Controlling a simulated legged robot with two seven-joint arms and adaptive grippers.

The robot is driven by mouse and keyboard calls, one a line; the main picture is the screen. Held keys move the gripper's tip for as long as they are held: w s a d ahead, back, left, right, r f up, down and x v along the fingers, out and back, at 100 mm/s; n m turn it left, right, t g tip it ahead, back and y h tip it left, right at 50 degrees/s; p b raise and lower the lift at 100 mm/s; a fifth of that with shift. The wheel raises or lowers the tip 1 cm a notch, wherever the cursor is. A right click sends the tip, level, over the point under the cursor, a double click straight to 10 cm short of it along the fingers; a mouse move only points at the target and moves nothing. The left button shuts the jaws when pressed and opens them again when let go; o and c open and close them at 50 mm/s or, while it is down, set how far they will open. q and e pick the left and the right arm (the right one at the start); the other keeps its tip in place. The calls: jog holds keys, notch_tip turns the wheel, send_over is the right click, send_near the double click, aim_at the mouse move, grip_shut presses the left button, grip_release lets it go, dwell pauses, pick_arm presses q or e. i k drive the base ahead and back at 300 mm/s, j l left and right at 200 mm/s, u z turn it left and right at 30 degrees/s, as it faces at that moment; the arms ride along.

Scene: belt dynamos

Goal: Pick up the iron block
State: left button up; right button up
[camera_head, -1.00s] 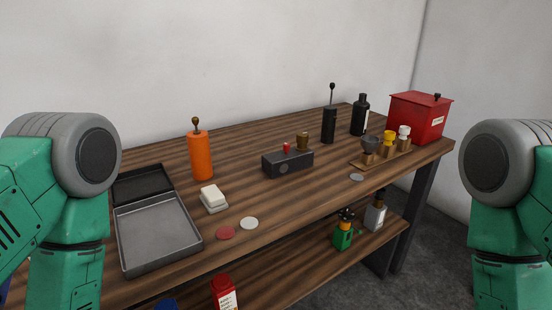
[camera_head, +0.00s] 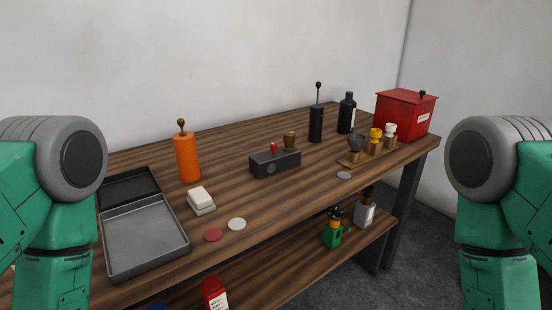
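A dark grey rectangular block (camera_head: 275,163) stands near the middle of the wooden table, with a small red knob and a brown knob on top; I cannot tell if it is the iron block. A stack of pale blocks (camera_head: 201,200) sits left of it, near the metal tray. My green arms show at the left and right edges. Both grippers are out of view, and neither arm reaches over the table.
The open metal tray (camera_head: 147,270) lies at the table's left. An orange cylinder (camera_head: 187,158), black bottle (camera_head: 346,114) and red box (camera_head: 404,117) stand further back. Flat discs (camera_head: 237,224) lie near the front edge. A lower shelf (camera_head: 290,278) holds several bottles.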

aim_at(263, 164)
jog(key=i+l+u, duration=0.2)
jog(key=l+u, duration=0.15)
jog(key=u, duration=0.15)
jog(key=i+l+u, duration=0.2)
jog(key=l+u, duration=0.3)
jog(key=j, duration=0.1)
